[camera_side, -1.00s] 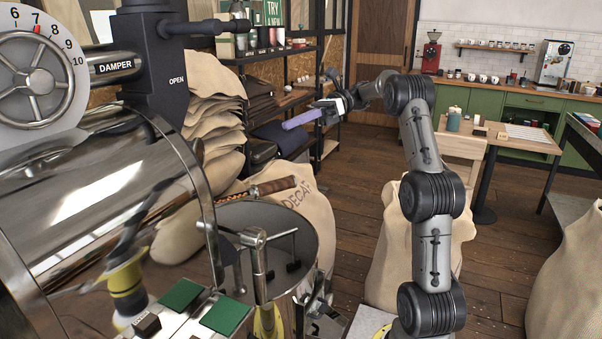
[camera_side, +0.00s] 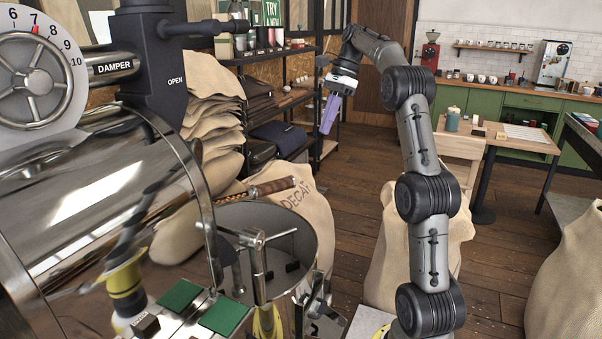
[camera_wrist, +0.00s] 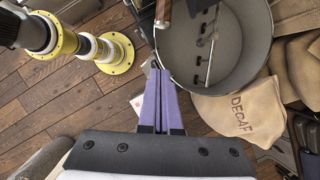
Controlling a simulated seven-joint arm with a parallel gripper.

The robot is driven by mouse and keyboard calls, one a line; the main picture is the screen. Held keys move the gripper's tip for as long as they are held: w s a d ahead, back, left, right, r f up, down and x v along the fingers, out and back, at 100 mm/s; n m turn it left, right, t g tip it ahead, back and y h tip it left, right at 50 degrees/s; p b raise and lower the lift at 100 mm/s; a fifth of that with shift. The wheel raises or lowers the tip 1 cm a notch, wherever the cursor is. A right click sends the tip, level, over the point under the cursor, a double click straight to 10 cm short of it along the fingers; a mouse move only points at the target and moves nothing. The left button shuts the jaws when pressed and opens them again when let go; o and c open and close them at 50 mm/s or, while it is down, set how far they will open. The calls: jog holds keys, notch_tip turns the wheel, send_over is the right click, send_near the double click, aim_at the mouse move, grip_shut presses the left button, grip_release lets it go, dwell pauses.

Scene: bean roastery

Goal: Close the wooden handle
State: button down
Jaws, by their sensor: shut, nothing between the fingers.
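The wooden handle (camera_side: 272,187) is a brown grip on the roaster's front, sticking out to the right above the round cooling bin (camera_side: 322,235) in the side view. In the wrist view the wooden handle (camera_wrist: 164,12) shows at the top edge, partly cut off, over the rim of the bin (camera_wrist: 268,50). My gripper (camera_side: 326,130) has purple fingers and hangs pointing down, above and to the right of the handle, clear of it. In the wrist view my gripper (camera_wrist: 160,72) has its fingers together and empty, with the tips near the bin's left rim.
The steel roaster drum (camera_side: 100,200) fills the left. A DECAF sack (camera_side: 312,215) stands behind the bin, with stacked sacks (camera_side: 212,120) farther back. Shelves (camera_side: 325,100) stand behind my gripper. Open wooden floor (camera_side: 345,195) lies right of the bin.

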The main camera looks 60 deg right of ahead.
aim_at(260, 185)
jog(key=w+a+r+x, duration=0.1)
jog(key=a+x, duration=0.1)
jog(key=x, duration=1.2)
jog(key=shift+w+a, duration=0.15)
jog(key=w+a, duration=0.2)
jog(key=a, duration=0.1)
jog(key=w+a, duration=0.2)
jog(key=a, duration=0.1)
jog(key=w+a, duration=0.2)
jog(key=a, duration=0.1)
jog(key=shift+w+a, duration=0.1)
jog(key=shift+a, duration=0.2)
